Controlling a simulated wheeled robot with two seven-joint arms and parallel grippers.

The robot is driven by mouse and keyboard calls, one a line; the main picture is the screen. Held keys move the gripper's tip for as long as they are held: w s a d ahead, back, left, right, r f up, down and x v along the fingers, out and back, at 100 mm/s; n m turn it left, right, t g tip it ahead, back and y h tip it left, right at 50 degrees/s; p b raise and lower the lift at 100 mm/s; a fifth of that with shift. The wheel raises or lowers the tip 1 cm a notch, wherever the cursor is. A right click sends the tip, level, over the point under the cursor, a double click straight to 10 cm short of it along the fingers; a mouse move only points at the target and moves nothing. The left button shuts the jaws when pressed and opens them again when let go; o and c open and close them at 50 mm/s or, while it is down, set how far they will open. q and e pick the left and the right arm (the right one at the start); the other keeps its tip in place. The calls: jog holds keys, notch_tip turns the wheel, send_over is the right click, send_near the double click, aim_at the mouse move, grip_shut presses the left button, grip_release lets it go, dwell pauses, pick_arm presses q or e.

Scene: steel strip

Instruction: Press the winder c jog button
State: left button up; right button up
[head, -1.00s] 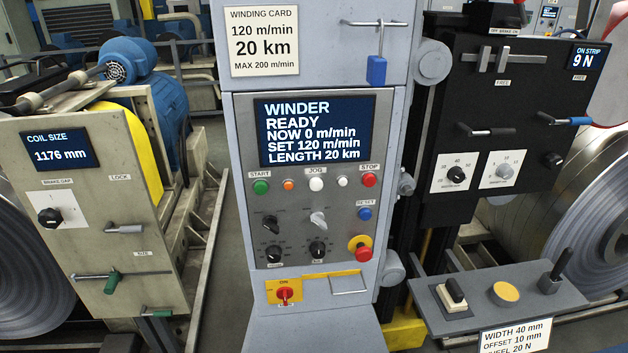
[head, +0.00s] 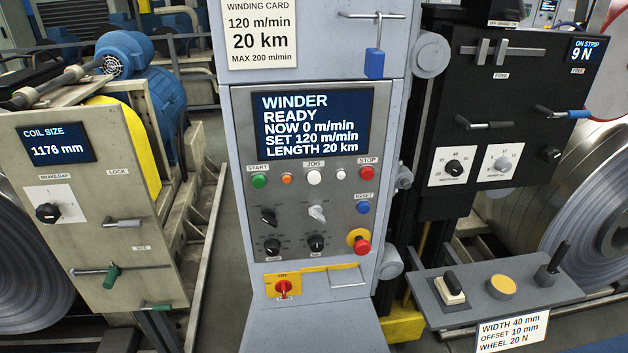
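The winder panel (head: 240,180) stands upright in the middle of the head view. Its screen (head: 312,124) reads WINDER READY, NOW 0 m/min, SET 120 m/min, LENGTH 20 km. Below it is a row of buttons. The white jog button (head: 314,177) sits under the JOG label, between a small orange button (head: 287,179) and a small white one (head: 341,174). The green start button (head: 259,181) is at the left and the red stop button (head: 367,173) at the right. Neither of my grippers is in view.
Below are knobs, a blue reset button (head: 363,207), a red emergency stop (head: 361,245) and a red switch (head: 284,287). A coil size panel (head: 90,215) stands left. A black panel (head: 490,190) and a grey shelf (head: 540,289) stand right. Nothing covers the winder panel's front.

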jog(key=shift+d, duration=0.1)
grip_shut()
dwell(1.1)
